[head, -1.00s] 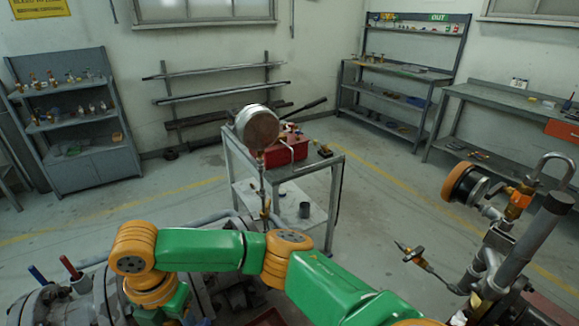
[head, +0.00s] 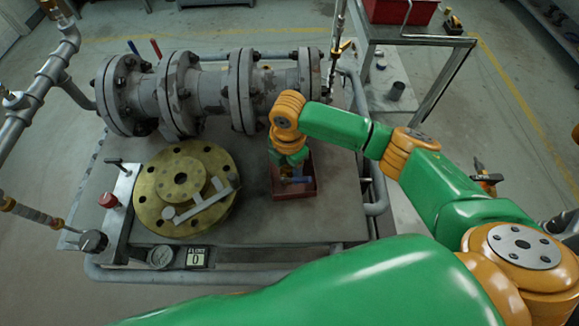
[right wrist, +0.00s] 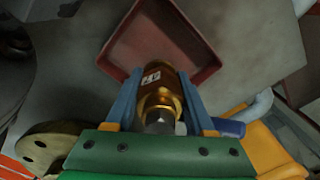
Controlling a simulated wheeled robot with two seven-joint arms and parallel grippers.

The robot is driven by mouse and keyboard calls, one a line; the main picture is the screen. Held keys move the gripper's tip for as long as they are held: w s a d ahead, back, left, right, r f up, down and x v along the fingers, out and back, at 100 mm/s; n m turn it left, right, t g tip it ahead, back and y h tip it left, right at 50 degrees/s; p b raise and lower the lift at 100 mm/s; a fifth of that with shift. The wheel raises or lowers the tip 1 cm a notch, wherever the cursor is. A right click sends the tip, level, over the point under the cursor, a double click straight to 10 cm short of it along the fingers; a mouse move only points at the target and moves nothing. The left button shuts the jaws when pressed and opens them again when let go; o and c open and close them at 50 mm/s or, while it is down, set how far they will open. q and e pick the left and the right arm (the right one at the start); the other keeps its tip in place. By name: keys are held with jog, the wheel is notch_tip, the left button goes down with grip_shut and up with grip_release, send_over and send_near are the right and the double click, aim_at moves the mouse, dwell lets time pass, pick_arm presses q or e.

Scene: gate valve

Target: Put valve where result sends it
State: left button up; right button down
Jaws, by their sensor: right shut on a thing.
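In the right wrist view a brass valve (right wrist: 158,85) with a small white label sits between the two blue-grey fingers of my right gripper (right wrist: 160,97). The gripper is shut on it. A dark red square tray (right wrist: 160,35) lies just beyond the valve. In the head view my right gripper (head: 291,180) points down at the red tray (head: 308,188) on the bench, and the arm mostly hides the valve there. I cannot tell whether the valve touches the tray. A small display (head: 197,257) on the bench front reads 0. My left gripper is not in view.
A flanged grey pipe (head: 210,90) runs along the bench's back. Left of the tray is a round brass flange (head: 170,215) with a grey wrench-like piece on it. A gauge (head: 160,257) is at the front. A trolley with a red box (head: 400,10) stands behind right.

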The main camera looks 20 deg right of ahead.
jog(key=shift+a, duration=0.1)
jog(key=shift+c, duration=1.3)
grip_release()
jog(key=shift+f, duration=0.1)
notch_tip(320, 180, up, 12)
jog(key=shift+r+b, duration=0.2)
jog(key=shift+b, duration=0.1)
